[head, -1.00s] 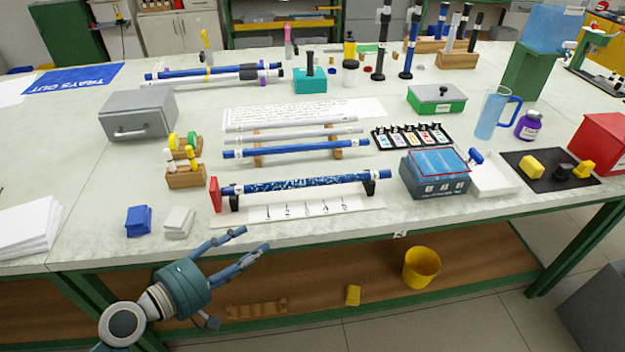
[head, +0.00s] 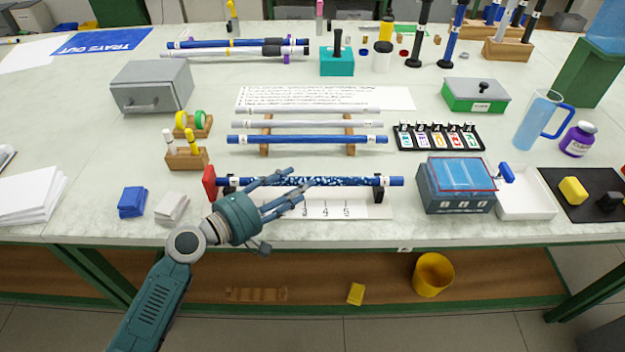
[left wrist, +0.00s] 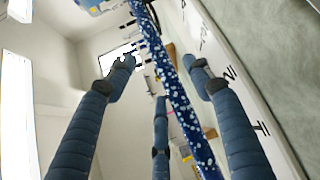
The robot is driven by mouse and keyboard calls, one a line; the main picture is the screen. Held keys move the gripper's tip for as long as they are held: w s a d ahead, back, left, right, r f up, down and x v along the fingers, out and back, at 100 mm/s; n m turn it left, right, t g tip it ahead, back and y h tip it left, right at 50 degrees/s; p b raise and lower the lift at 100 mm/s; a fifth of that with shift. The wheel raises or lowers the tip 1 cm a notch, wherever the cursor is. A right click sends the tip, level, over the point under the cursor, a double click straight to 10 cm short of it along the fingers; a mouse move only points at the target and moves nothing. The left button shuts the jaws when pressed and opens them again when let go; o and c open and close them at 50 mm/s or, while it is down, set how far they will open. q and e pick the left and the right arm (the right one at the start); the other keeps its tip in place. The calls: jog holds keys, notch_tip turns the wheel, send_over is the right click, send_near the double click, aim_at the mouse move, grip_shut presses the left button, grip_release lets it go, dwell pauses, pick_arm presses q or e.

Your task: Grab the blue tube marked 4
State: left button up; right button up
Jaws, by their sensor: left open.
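A speckled blue tube (head: 345,182) lies level across a stand with a red end plate (head: 209,183) and a numbered white board (head: 372,206). A plain blue tube (head: 307,139) lies behind it on a wooden rack, with two pale tubes beyond. I cannot read a 4 on either blue tube. My left gripper (head: 290,184) is open at the left part of the speckled tube, its fingers overlapping it in the head view. In the left wrist view the speckled tube (left wrist: 177,95) runs between the spread fingers (left wrist: 160,78); I see no grip on it. My right gripper is out of view.
A blue-grey box (head: 455,190) and white tray (head: 526,196) stand right of the stand. Bare table lies between the blocks and the front edge.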

aim_at(309, 178)
pick_arm(q)
jog(key=x, duration=0.4)
jog(key=shift+w+d+f, duration=0.1)
jog(key=shift+w+d, duration=0.1)
jog(key=shift+d, duration=0.15)
jog(key=shift+w+d, duration=0.25)
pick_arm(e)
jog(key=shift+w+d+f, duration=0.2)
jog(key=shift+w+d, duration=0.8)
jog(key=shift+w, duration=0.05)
pick_arm(q)
jog(key=shift+c, duration=0.2)
